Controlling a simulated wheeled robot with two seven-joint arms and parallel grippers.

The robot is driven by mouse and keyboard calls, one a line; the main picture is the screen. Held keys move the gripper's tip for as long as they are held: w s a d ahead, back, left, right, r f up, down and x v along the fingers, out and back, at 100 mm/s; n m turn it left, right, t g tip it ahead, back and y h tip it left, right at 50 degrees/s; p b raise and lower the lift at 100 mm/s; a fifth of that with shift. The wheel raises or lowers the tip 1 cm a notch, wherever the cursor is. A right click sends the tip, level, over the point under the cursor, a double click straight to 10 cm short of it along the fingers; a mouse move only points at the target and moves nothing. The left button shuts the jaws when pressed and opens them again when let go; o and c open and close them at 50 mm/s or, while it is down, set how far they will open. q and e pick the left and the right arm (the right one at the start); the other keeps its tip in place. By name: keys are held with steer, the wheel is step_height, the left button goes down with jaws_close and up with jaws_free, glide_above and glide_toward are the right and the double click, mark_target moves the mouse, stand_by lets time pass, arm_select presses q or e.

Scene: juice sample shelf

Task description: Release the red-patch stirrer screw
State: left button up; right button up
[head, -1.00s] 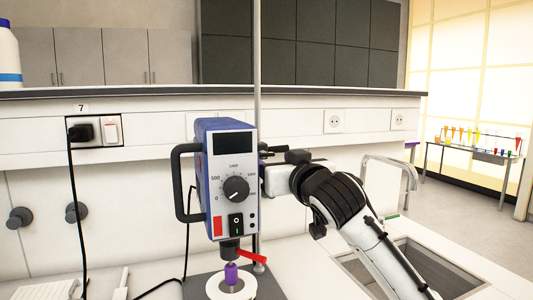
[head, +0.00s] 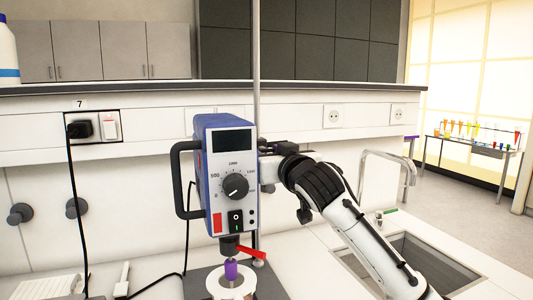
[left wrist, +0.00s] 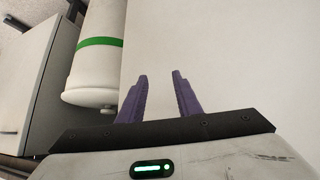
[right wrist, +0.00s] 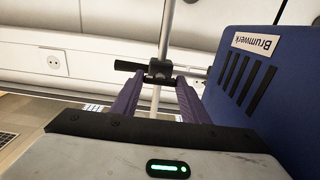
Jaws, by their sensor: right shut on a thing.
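The stirrer (head: 226,178) is a blue and grey box with a dial, a dark display and a red patch (head: 217,222) on its front. It hangs on a thin upright rod (head: 257,60). In the right wrist view its blue housing (right wrist: 280,100) fills the right side. A black clamp screw (right wrist: 159,69) sits at the rod between the purple fingers of my right gripper (right wrist: 158,80), which is shut on it. In the head view this gripper reaches in behind the stirrer from the right, its fingers largely hidden. My left gripper (left wrist: 160,76) is open and empty.
A sink (head: 420,264) with a tap (head: 388,155) is at right. A white cylinder with a green band (left wrist: 98,50) lies near my left gripper. Cables hang at left.

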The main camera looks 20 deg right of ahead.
steer(key=shift+n, duration=0.3)
steer(key=n, duration=0.2)
steer(key=shift+n, duration=0.4)
steer(key=n, duration=1)
steer(key=shift+n, duration=2.2)
steer(key=o, duration=1.1)
steer(key=shift+c, duration=0.2)
